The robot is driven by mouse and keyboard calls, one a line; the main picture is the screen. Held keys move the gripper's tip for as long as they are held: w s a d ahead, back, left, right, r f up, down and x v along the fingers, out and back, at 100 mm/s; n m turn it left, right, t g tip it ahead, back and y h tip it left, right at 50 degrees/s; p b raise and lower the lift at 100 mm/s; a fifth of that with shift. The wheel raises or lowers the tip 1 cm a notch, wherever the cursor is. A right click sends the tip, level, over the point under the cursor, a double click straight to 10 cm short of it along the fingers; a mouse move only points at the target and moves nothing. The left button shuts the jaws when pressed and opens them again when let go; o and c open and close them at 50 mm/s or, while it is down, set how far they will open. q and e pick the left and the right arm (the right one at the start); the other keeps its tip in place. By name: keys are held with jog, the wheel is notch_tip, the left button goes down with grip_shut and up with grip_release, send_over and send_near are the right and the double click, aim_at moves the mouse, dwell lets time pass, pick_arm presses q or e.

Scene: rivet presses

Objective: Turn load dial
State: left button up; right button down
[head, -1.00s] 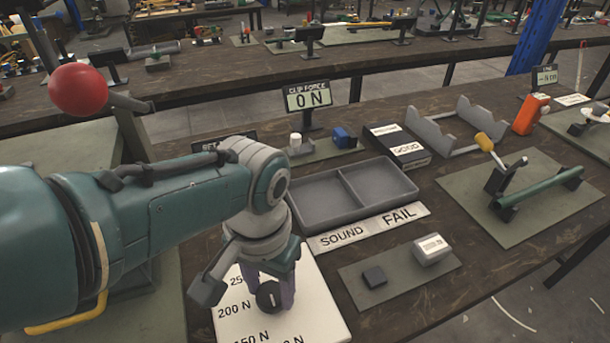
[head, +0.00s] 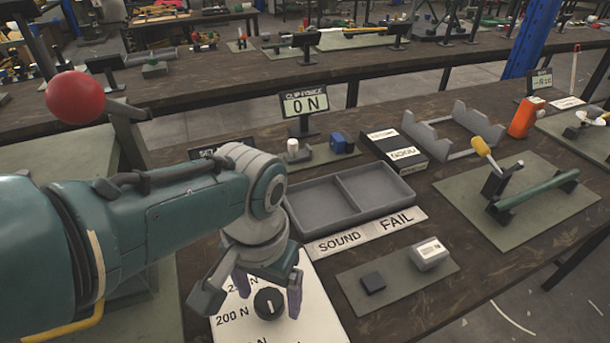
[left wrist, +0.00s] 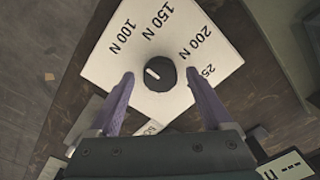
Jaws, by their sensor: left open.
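The load dial (head: 269,303) is a round black knob with a white mark, on a white plate (head: 318,311) printed with force values. In the left wrist view the dial (left wrist: 160,74) sits between my fingertips, and its mark points up-left, toward the 100 N side. My left gripper (head: 267,290) is open over the dial, one purple finger on each side. In the left wrist view the gripper (left wrist: 160,80) shows gaps between both fingertips and the knob. Part of the plate is hidden by my gripper in the head view. My right gripper is not in view.
A display (head: 305,101) reads 0 N. A grey two-part tray (head: 342,207) stands behind SOUND and FAIL labels. A green mat (head: 393,282) with two small blocks lies right of the plate. A lever with a red ball (head: 76,97) rises at the left.

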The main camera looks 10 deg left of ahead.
aim_at(268, 299)
pick_arm(q)
notch_tip(268, 299, up, 9)
jog(key=p, duration=0.6)
jog(key=shift+f, duration=0.2)
jog(key=shift+r+p, duration=0.5)
jog(key=shift+r, duration=0.2)
